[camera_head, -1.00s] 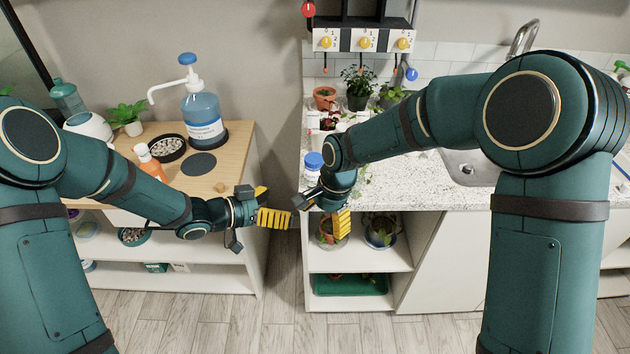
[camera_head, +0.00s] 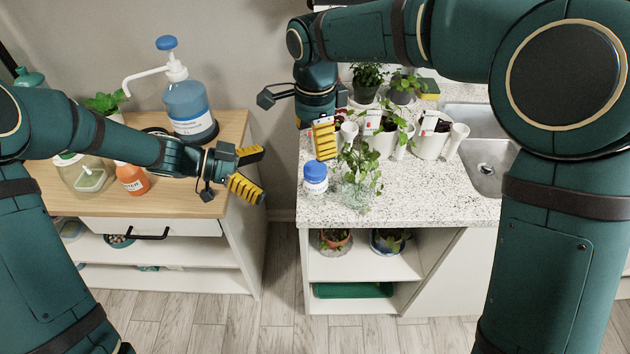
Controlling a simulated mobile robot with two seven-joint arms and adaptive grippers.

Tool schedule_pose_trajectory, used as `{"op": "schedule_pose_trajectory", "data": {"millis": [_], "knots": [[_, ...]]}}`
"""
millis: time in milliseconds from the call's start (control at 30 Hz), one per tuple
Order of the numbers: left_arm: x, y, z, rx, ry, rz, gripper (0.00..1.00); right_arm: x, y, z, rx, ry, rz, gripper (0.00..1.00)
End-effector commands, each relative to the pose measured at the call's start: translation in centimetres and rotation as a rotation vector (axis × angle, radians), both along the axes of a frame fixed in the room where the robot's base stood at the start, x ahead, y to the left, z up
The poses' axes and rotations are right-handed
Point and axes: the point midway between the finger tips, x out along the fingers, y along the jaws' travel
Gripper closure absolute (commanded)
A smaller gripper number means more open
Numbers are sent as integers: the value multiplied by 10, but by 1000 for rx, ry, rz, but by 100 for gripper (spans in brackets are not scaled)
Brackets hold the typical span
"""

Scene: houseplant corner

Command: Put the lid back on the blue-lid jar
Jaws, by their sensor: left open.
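The blue-lid jar (camera_head: 316,185) is small and white with a label. It stands upright near the front left corner of the speckled counter. Its blue lid (camera_head: 315,168) appears to rest on top of it; I cannot tell how firmly it sits. My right gripper (camera_head: 325,140) points down above and just behind the jar, its yellow finger pad apart from the lid. Its other finger is hidden, so I cannot tell its opening. My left gripper (camera_head: 254,170) is open and empty, its yellow fingers spread near the right edge of the wooden cabinet.
A leafy cutting in a glass (camera_head: 358,192) stands right of the jar. White pots (camera_head: 431,146) and a sink (camera_head: 487,168) lie farther right. The wooden cabinet (camera_head: 196,204) holds a blue pump bottle (camera_head: 188,108) and an orange bottle (camera_head: 131,179). A gap separates cabinet and counter.

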Motion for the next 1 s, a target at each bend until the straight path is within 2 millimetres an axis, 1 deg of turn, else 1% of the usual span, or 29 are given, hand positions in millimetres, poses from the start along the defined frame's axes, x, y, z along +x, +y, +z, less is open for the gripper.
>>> {"op": "schedule_pose_trajectory", "data": {"millis": [233, 367, 467, 800, 1000], "knots": [[0, -2, -1, -1, 0, 0, 4, 0, 0, 0, 0, 0, 1, 22], [1, -11, -4, -1, 0, -2, 4, 0, 0, 0, 1, 0, 1, 22], [2, -23, -10, -1, 2, -1, 4, 0, 0, 0, 1, 0, 1, 22], [8, -79, -33, -1, 2, -2, 4, 0, 0, 0, 1, 0, 1, 22], [11, -108, -45, 0, 1, -2, 4, 0, 0, 0, 1, 0, 1, 22]]}}
